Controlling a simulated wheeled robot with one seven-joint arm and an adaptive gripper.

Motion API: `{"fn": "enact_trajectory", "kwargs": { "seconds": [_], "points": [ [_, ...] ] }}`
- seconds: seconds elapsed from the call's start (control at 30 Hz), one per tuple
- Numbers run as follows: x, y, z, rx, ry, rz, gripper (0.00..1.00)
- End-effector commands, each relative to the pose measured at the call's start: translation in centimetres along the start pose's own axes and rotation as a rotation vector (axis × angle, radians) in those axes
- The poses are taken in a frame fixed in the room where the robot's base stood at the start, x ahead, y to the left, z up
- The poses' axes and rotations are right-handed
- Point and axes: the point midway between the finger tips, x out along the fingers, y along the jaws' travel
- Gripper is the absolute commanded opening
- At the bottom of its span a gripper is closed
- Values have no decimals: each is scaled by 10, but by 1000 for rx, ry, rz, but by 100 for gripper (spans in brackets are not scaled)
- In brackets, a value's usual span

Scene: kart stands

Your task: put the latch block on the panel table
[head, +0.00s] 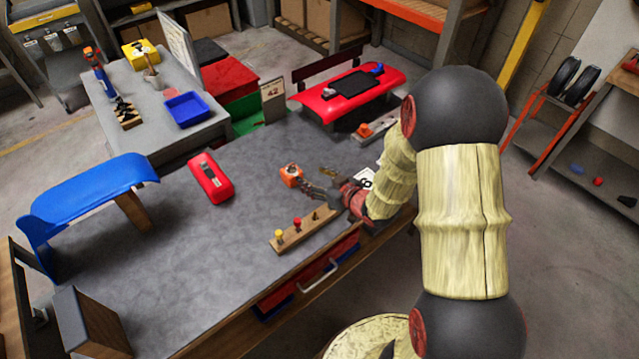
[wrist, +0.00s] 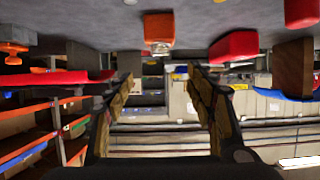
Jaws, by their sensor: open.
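An orange block (head: 291,174) with a metal part on its face stands on the grey workbench (head: 150,230); it looks like the latch block. It also shows in the wrist view (wrist: 159,28), upside down, top centre, ahead of the gap between my fingers. My gripper (head: 320,182) is low over the bench, just right of the block, open and empty. Its two fingers stand apart in the wrist view (wrist: 162,82). I cannot tell for certain which is the panel table; a red-topped table with a black panel (head: 352,84) stands behind the bench.
A wooden strip with coloured knobs (head: 300,229) lies in front of my gripper. A red case (head: 209,178) and a blue curved panel (head: 85,197) are to the left. A grey block with an orange knob (head: 377,127) sits at the back right. A side table holds a blue tray (head: 187,109).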

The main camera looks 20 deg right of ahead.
Motion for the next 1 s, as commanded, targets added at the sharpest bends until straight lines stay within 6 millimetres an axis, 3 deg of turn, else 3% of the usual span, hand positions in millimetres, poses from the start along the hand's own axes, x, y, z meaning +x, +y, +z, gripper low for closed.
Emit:
{"fn": "enact_trajectory", "kwargs": {
  "seconds": [0.17,0.3,0.43,0.6,0.8,0.9,1.0],
  "points": [
    [-20,21,-46,-60,-93,118,55],
    [-64,31,-89,-68,-210,246,55],
    [-120,23,-117,-27,-315,330,55],
    [-205,-17,-134,69,-444,364,55],
    [-294,-82,-124,175,-577,302,55],
    [-323,-107,-117,205,-624,263,55],
    [-339,-121,-112,220,-651,238,55]
  ]
}}
